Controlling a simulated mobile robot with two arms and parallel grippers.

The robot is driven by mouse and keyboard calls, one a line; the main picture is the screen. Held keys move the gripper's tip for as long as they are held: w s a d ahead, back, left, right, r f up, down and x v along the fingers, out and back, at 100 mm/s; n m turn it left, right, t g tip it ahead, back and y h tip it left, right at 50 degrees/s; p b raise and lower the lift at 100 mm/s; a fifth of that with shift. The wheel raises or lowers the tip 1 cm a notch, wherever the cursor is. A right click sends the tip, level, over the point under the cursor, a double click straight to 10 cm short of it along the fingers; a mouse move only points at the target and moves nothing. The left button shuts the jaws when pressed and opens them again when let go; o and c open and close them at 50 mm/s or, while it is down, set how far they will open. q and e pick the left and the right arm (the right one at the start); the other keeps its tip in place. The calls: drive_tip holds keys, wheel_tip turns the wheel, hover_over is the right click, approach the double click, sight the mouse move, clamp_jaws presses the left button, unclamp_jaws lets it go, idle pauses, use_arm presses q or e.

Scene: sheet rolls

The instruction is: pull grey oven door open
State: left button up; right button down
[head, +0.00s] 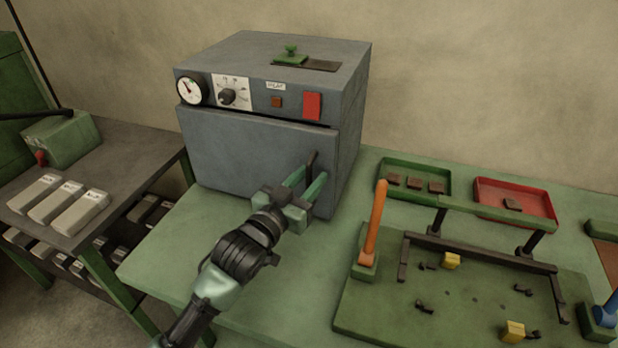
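The grey oven (345,110) stands on the green bench against the wall. Its grey door (245,150) fills the lower front and looks shut, with a dark line along its top edge. A dark upright handle (312,159) is at the door's right side. My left gripper (310,178) reaches in from below, its two green fingers apart, one on each side of the handle. I cannot tell whether the fingers touch it. The handle's lower part is hidden by the gripper. My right gripper is not in view.
The green bench (185,245) is bare in front of the oven at left. To the right are a green tray (412,168), a red tray (548,212) and a green fixture (375,310) with an upright orange lever (376,222). A lower dark table (125,150) with grey blocks stands at left.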

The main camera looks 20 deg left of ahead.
use_arm(q)
clamp_jaws()
idle(1.4)
